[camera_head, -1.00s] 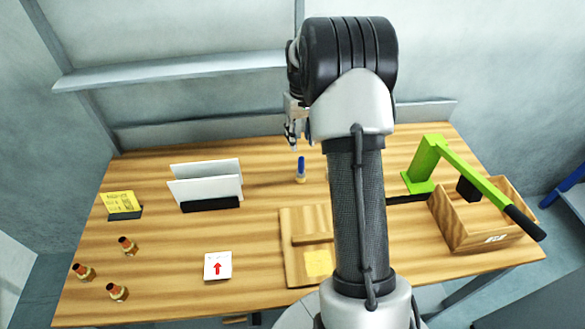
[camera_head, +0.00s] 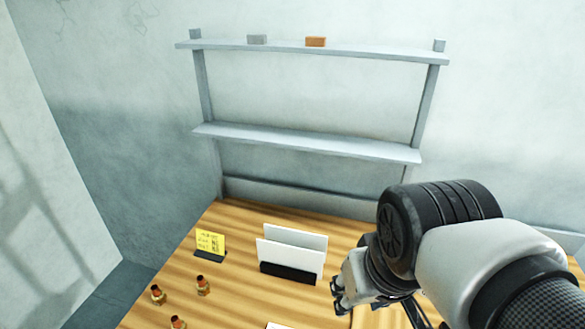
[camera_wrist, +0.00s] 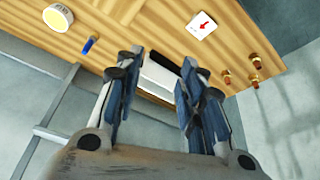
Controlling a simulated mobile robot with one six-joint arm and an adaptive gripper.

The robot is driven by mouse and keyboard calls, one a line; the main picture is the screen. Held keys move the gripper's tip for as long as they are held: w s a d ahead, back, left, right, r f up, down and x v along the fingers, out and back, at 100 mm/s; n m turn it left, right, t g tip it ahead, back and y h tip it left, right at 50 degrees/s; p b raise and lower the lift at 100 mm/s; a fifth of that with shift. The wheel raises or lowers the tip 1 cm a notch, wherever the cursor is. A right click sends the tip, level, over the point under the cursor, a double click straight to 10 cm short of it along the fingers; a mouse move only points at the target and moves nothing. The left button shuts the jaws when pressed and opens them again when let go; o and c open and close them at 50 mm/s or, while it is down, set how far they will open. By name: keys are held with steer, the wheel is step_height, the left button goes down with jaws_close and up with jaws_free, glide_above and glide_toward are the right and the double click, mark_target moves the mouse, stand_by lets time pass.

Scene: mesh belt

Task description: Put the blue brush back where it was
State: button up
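The blue brush (camera_wrist: 88,45) shows in the wrist view as a short blue piece on the wooden table, left of my gripper and apart from it. In the head view now it is not visible. My gripper (camera_wrist: 162,62) has its two fingers spread, with nothing held between them. In the head view my gripper (camera_head: 338,293) hangs low beside the white panels, partly hidden by my own arm.
White panels in a black holder (camera_head: 290,272) stand near my gripper. A yellow note stand (camera_head: 210,243) and several small bottles (camera_head: 203,286) are left. A wall shelf (camera_head: 310,143) is behind. A round white-and-yellow item (camera_wrist: 57,18) lies near the brush.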

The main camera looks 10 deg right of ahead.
steer(key=s, duration=0.1)
steer(key=s+a+f, duration=0.1)
steer(key=s, duration=0.2)
steer(key=shift+a+f, duration=0.2)
steer(key=shift+f, duration=0.15)
